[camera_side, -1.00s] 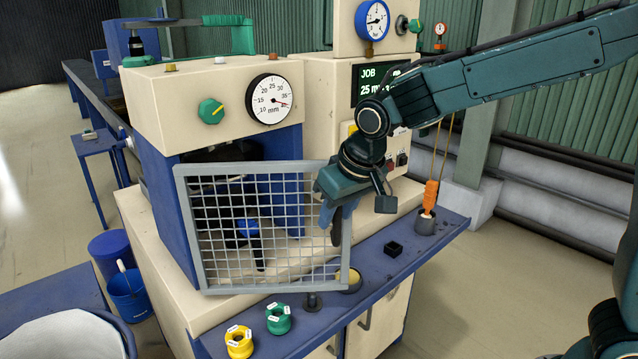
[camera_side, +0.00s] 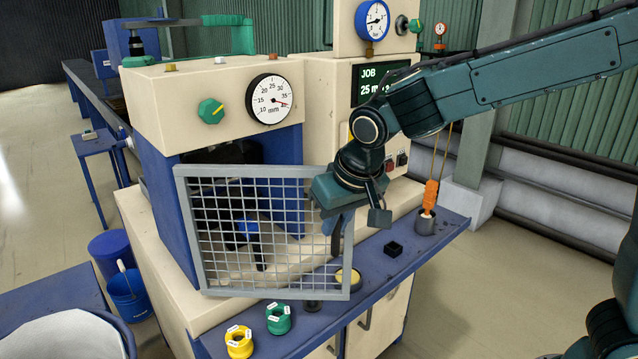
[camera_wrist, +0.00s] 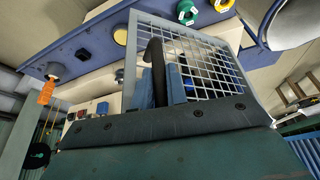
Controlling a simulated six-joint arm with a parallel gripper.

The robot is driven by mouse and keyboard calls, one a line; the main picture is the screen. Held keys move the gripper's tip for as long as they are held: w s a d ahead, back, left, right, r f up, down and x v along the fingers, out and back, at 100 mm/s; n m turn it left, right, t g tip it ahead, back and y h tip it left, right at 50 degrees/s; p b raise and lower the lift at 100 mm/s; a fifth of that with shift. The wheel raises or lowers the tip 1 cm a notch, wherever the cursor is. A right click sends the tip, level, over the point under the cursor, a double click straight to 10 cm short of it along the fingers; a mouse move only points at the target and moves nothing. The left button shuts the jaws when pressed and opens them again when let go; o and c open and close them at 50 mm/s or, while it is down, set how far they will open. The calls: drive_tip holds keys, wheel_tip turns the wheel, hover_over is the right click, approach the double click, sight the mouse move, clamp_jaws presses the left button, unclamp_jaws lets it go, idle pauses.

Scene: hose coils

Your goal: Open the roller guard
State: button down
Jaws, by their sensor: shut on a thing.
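The roller guard (camera_side: 262,292) is a grey wire-mesh frame in front of the machine's blue roller opening. It stands swung out from the machine at an angle, and the roller space shows through the mesh and above it. My gripper (camera_side: 336,232) is at the guard's right side, shut on its dark handle. In the wrist view the guard's mesh (camera_wrist: 205,62) lies just beyond my gripper (camera_wrist: 162,85), whose blue fingers are on either side of the curved dark handle (camera_wrist: 154,55). The exact finger contact is partly hidden in the side view.
A blue shelf (camera_side: 400,270) runs along the front with a black square holder (camera_side: 393,249) and a grey cup (camera_side: 426,224) on it. Green (camera_side: 279,318) and yellow (camera_side: 239,342) rings lie near the guard's lower edge. Floor to the right is open.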

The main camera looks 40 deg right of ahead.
drive_tip(key=s+a+m+h, duration=0.1)
drive_tip(key=s+a+m, duration=0.2)
drive_tip(key=a, duration=0.6)
drive_tip(key=s+a+m+g+h, duration=0.1)
drive_tip(key=s+a+m, duration=0.2)
drive_tip(key=a, duration=0.7)
drive_tip(key=shift+m, duration=0.3)
drive_tip(key=shift+s, duration=0.1)
drive_tip(key=c, duration=1.4)
unclamp_jaws()
drive_tip(key=v, duration=0.7)
drive_tip(key=shift+a+r, duration=0.15)
drive_tip(key=shift+r, duration=0.05)
